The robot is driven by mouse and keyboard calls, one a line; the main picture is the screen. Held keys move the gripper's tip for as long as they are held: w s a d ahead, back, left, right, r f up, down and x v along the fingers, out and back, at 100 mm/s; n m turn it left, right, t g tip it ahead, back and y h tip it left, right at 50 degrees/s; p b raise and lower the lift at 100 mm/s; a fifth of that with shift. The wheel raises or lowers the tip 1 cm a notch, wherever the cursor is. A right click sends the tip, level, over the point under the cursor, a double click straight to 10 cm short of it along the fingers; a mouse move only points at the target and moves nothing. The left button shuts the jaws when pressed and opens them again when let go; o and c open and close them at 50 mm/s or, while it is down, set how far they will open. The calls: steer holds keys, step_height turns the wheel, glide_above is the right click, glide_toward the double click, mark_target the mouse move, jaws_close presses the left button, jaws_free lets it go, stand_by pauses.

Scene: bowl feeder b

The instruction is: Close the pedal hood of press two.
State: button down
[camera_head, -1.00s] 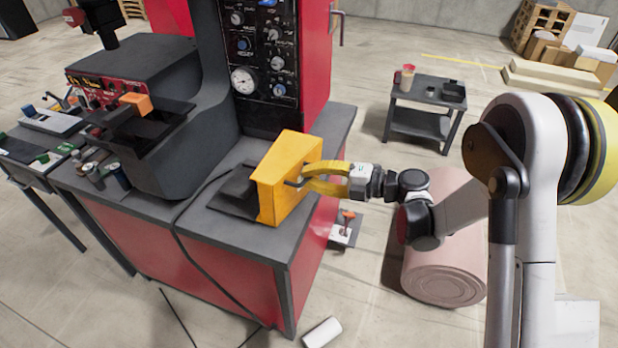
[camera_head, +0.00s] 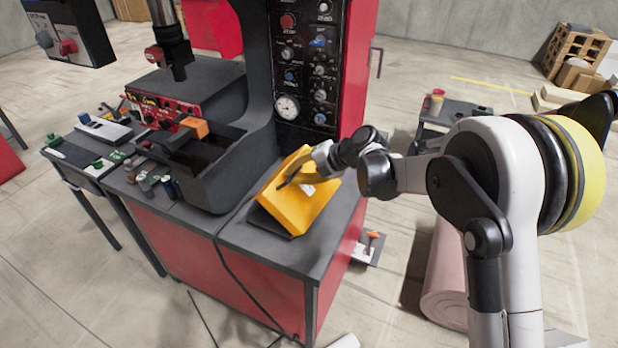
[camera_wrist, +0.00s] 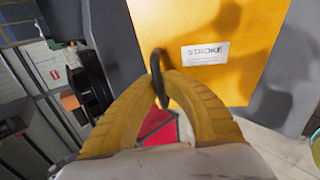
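The yellow pedal hood (camera_head: 297,208) sits on its dark base at the right end of the press bench, its face sloping down over the base. In the wrist view the hood (camera_wrist: 245,75) fills the upper middle and bears a white label reading "STROKE". My gripper (camera_wrist: 163,80) has its two yellow fingers closed together around the hood's black handle (camera_wrist: 157,62). In the head view my gripper (camera_head: 292,175) reaches the hood from the upper right. The pedal under the hood is hidden.
The press with its dial panel (camera_head: 305,70) rises just behind the hood. A dark bin (camera_head: 205,165) stands to the left on the bench (camera_head: 240,235).

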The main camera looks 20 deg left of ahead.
mark_target(272, 178)
steer(key=shift+n, duration=0.6)
steer(key=a, duration=0.2)
steer(key=a+f, duration=0.1)
steer(key=a, duration=0.2)
steer(key=a+f+b, duration=0.1)
steer(key=a, duration=0.1)
steer(key=shift+w+a+f, duration=0.15)
steer(key=shift+w+f, duration=0.1)
steer(key=shift+w, duration=0.05)
steer(key=c, duration=2)
jaws_free()
steer(key=shift+a+f+g, duration=0.1)
steer(key=shift+a+g, duration=0.2)
steer(key=shift+c, duration=0.2)
steer(key=o, duration=0.5)
steer(key=shift+o, duration=0.2)
steer(key=shift+d, duration=0.1)
steer(key=v, duration=1.2)
